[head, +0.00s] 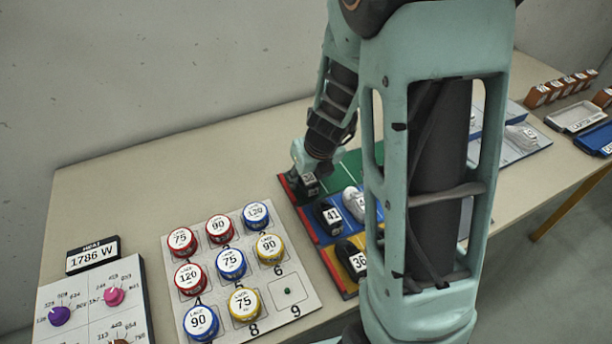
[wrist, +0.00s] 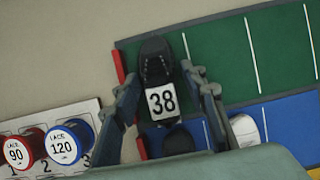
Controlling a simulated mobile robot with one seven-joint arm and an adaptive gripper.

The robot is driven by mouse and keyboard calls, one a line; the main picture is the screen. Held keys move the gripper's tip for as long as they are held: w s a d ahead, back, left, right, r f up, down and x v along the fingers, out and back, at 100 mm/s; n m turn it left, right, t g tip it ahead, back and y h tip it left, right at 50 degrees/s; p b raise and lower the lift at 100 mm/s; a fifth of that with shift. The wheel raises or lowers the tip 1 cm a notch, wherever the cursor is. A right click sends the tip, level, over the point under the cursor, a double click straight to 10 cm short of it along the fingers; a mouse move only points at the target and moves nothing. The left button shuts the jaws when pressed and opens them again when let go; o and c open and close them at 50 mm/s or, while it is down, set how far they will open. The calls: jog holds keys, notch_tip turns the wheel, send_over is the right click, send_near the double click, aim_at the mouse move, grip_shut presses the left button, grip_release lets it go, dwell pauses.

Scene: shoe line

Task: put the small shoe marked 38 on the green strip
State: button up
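The small black shoe marked 38 (wrist: 155,62) is at the left end of the green strip (wrist: 211,62), label towards me; I cannot tell for sure that its sole touches the strip. In the head view the shoe (head: 309,186) is partly hidden under my gripper (head: 306,172).
A black shoe marked 41 (head: 328,217) and a white shoe (head: 354,203) are on the blue strip in front. A black shoe marked 42 (head: 351,257) is on the yellow strip. A board of lace tins (head: 207,258) lies to the left. The green strip right of the shoe is clear.

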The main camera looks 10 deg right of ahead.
jog(key=shift+r, duration=0.15)
jog(key=shift+r+p, duration=0.3)
jog(key=p+v, duration=0.6)
jog(key=v, duration=0.4)
jog(key=shift+r, duration=0.15)
jog(key=shift+s+d+r+p, duration=0.1)
jog(key=shift+s+r+p, duration=0.3)
jog(key=shift+r+p, duration=0.2)
